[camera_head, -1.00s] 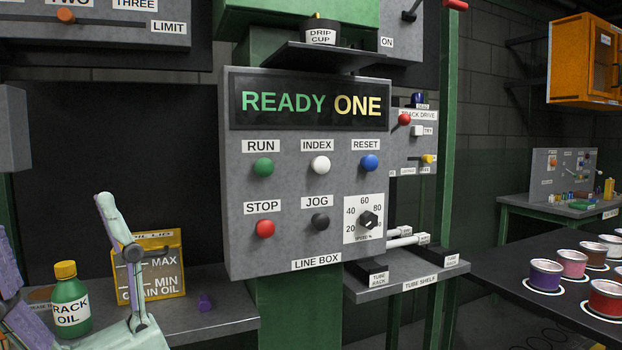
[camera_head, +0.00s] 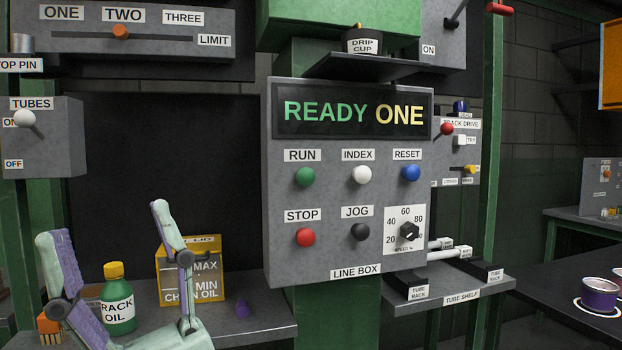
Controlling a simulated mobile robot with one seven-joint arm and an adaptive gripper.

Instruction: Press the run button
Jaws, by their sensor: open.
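The green run button (camera_head: 304,176) sits under the RUN label at the upper left of the grey line box (camera_head: 345,225). The box's display (camera_head: 352,112) reads READY ONE. The red stop button (camera_head: 305,237) is directly below the run button. My gripper (camera_head: 115,240) is at the lower left of the view, its two pale fingers spread wide and empty. It is left of and lower than the run button, apart from the box. Its right finger stands in front of the yellow chain oil tin.
The white index (camera_head: 361,175), blue reset (camera_head: 410,173) and black jog (camera_head: 360,232) buttons and a speed knob (camera_head: 409,232) share the panel. A track oil bottle (camera_head: 119,300) and chain oil tin (camera_head: 205,272) stand on the shelf. The drip cup ledge (camera_head: 350,66) juts out above.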

